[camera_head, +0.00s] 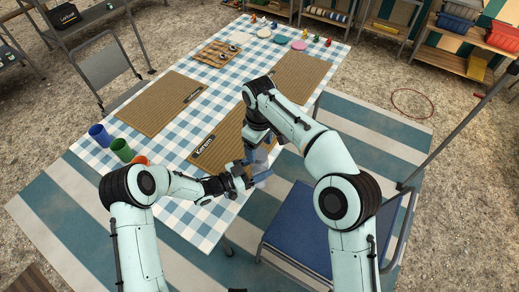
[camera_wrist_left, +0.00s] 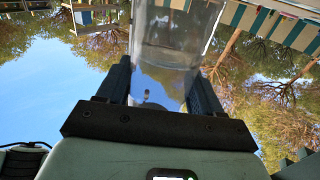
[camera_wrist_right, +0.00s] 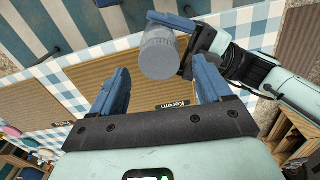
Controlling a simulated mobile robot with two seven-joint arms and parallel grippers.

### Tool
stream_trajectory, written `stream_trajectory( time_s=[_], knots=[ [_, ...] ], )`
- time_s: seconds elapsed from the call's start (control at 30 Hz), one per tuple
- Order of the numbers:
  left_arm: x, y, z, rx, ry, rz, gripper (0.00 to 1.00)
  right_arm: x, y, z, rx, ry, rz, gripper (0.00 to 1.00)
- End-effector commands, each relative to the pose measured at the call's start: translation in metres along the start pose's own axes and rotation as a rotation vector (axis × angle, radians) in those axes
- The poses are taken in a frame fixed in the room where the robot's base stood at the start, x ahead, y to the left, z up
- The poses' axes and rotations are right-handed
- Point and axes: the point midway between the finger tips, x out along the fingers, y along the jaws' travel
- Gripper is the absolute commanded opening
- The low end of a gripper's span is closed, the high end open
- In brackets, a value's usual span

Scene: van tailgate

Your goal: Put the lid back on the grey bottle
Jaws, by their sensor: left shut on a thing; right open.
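The grey bottle (camera_head: 262,172) is held above the near edge of the checked table. It looks see-through in the left wrist view (camera_wrist_left: 165,45) and shows as a grey cylinder in the right wrist view (camera_wrist_right: 160,48). My left gripper (camera_head: 248,174) is shut on its side. My right gripper (camera_head: 262,148) is open and empty. Its two blue fingers are spread in the right wrist view (camera_wrist_right: 165,88), with the bottle beyond them, apart from them. I cannot make out a separate lid; whether one is on the bottle is unclear.
The checked table (camera_head: 172,212) has woven mats (camera_head: 160,103) on it. Blue (camera_head: 99,135), green (camera_head: 121,150) and orange cups stand at its left edge. A wooden board (camera_head: 217,53) and plates (camera_head: 280,39) lie farther back. A blue chair (camera_head: 300,225) stands close on the right.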

Motion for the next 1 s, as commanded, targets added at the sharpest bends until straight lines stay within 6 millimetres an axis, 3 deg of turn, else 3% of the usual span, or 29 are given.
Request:
stream_trajectory(
  time_s=[0.2, 0.57, 0.8, 1.0],
  knots=[
    [0.000, 0.000, -0.001, 0.001, 0.002, 0.000, 0.00, -0.019, 0.000, 0.000, -0.001, 0.000, 0.001, 0.78],
    [0.000, 0.000, -0.001, 0.001, 0.002, 0.000, 0.00, -0.019, 0.000, 0.001, 0.005, -0.004, -0.001, 0.74],
    [0.000, 0.000, -0.001, 0.001, 0.002, 0.000, 0.00, -0.019, 0.000, 0.004, 0.104, -0.035, -0.015, 0.74],
    [0.000, 0.000, -0.001, 0.001, 0.002, 0.000, 0.00, -0.031, 0.000, 0.003, 0.220, -0.035, -0.015, 0.74]
  ],
)
